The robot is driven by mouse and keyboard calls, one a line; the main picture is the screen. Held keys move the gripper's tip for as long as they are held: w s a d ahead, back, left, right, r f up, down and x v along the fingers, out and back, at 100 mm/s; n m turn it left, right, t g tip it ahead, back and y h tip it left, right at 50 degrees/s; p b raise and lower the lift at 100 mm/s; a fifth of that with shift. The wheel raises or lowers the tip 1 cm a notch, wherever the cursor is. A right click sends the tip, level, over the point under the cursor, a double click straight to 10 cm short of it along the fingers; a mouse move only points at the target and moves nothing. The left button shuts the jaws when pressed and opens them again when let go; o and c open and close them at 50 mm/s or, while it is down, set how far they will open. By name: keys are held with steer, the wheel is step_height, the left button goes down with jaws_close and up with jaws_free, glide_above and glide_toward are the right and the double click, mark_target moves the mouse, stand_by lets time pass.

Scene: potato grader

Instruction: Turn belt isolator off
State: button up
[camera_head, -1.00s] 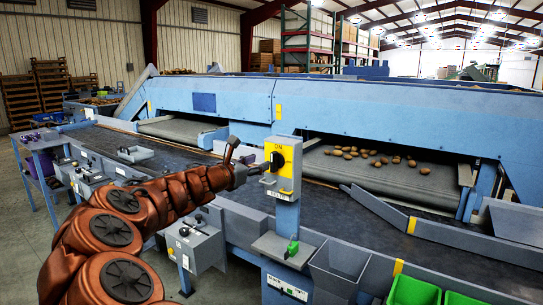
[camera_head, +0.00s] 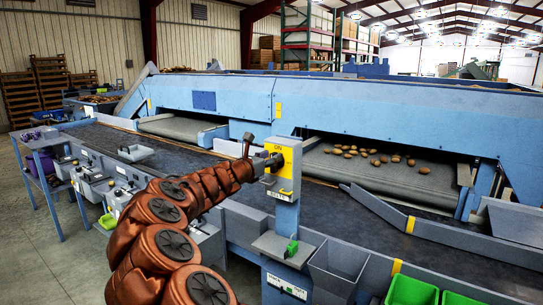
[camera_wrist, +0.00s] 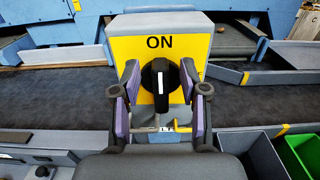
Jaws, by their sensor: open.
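The belt isolator (camera_head: 284,160) is a grey box with a yellow face on a blue post, marked ON at the top. Its black rotary knob (camera_wrist: 160,84) stands upright in the wrist view, with the white line on it vertical and under the word ON. My gripper (camera_wrist: 161,100) is open, with one purple-padded finger on each side of the knob and a gap to it on both sides. In the head view my gripper (camera_head: 262,165) is at the left side of the isolator's face and hides most of the knob.
A grey shelf with a green item (camera_head: 292,248) is on the post below the isolator. Green bins (camera_head: 412,291) and a grey hopper (camera_head: 338,264) stand at the lower right. The dark belt (camera_head: 340,215) runs behind. Potatoes (camera_head: 360,152) lie on a conveyor beyond.

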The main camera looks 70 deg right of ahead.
steer(key=shift+s+d, duration=0.1)
steer(key=shift+d, duration=0.3)
jaws_close()
